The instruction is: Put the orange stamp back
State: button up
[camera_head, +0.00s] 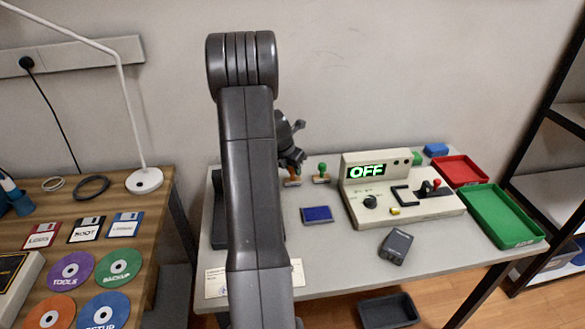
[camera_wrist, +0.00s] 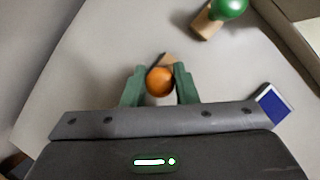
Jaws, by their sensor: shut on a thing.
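The orange stamp (camera_wrist: 160,82) has a round orange knob and a wooden base. My gripper (camera_wrist: 160,70) has its green fingers closed around it, one on each side of the knob. In the head view the stamp's wooden base (camera_head: 292,182) shows just under my gripper (camera_head: 293,165), at the back of the grey table. I cannot tell whether the base touches the tabletop. The green stamp (camera_head: 322,172) stands close to its right; it also shows in the wrist view (camera_wrist: 231,9). My arm hides part of the table's left side.
A blue pad (camera_head: 317,214) lies in front of the stamps. A beige control box (camera_head: 362,205) reading OFF stands to the right, with a dark device (camera_head: 396,246) before it. Red (camera_head: 463,168) and green (camera_head: 505,239) trays are at the right end. Bare tabletop surrounds the pad.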

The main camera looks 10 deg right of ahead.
jog(key=o, duration=0.8)
jog(key=shift+f, duration=0.1)
jog(key=v, duration=1.2)
jog(key=shift+p, duration=0.45)
jog(key=b+x, duration=0.1)
jog(key=x, duration=1.1)
jog(key=shift+f, duration=0.3)
notch_tip(320, 180, up, 3)
jog(key=shift+r, duration=0.2)
jog(key=shift+r+p, duration=0.3)
jog(key=shift+r, duration=0.25)
